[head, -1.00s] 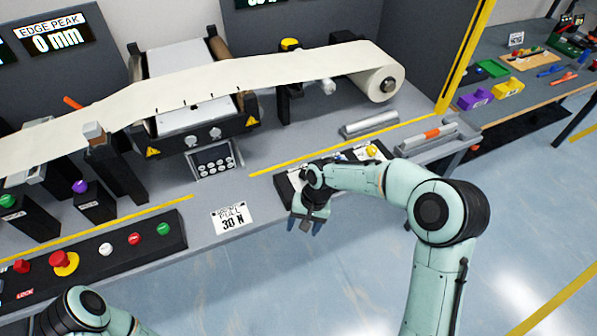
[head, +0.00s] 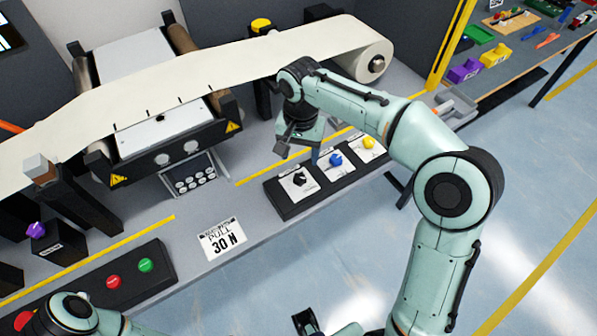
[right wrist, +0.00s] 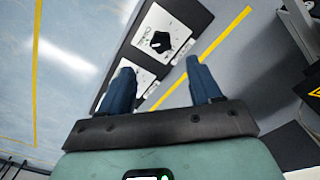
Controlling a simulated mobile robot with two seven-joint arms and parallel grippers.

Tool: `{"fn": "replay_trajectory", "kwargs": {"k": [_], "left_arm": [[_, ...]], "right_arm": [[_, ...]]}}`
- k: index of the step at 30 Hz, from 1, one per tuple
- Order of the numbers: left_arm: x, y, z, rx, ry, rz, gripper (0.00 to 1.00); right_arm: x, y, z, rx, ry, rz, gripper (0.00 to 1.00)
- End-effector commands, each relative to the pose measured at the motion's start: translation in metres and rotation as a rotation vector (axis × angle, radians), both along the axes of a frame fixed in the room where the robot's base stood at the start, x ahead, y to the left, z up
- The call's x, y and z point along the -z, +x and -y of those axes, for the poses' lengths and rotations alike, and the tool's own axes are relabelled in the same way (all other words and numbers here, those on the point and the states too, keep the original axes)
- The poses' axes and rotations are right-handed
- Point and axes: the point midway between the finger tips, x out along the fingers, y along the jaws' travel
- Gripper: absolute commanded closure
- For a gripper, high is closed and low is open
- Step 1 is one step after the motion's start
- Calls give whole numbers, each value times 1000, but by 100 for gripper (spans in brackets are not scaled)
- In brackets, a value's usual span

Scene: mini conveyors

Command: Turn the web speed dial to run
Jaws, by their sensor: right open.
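A black control panel (head: 285,207) near the bench's front edge carries three dials on white plates: a black knob (head: 299,179), a blue knob (head: 335,159) and a yellow knob (head: 369,142). Their labels are too small to read in the head view. My right gripper (head: 298,153) is open and empty above the panel, behind the black and blue knobs in the picture. In the right wrist view, a black knob (right wrist: 161,42) shows beyond the two spread blue fingers (right wrist: 160,75), apart from them. A dark part at the bottom edge may be my left gripper; its fingers are not clear.
A button box (head: 160,262) with red and green buttons lies to the left. A 30 N card (head: 222,239) lies between it and the panel. The paper web (head: 215,75) and its roll (head: 372,62) stand behind my right gripper. The floor in front is clear.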

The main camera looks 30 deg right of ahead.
Motion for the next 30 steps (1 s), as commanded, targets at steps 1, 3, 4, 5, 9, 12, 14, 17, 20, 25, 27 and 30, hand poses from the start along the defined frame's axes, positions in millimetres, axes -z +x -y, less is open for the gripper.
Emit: {"fn": "replay_trajectory", "kwargs": {"k": [1,3,4,5,9,12,14,17,20,25,27,30], "left_arm": [[4,-1,0,0,1,-2,100],[6,-2,0,0,0,-2,100],[7,-3,0,0,0,-3,100],[8,-3,0,0,0,-3,100],[11,-4,0,0,0,-4,100],[13,-4,0,0,0,-4,100],[13,-4,0,1,1,-5,100],[14,-4,0,1,1,-5,100],[14,-4,0,1,1,-5,100],[14,-4,0,0,0,-4,100],[14,-4,0,0,0,-4,100],[14,-4,0,0,0,-4,100]], "right_arm": [[15,-1,1,0,0,-6,36],[30,-1,0,-2,0,-6,36],[36,-1,0,-2,0,-5,36],[43,-1,0,-1,1,-6,36],[67,-1,0,-1,0,-4,36],[80,0,0,-2,2,-2,36],[85,0,0,-1,1,-1,36],[90,0,0,0,1,1,36],[92,0,0,0,1,1,36],[92,0,0,-1,2,1,36],[92,0,0,-1,2,1,46],[92,0,0,-1,1,1,79]]}}
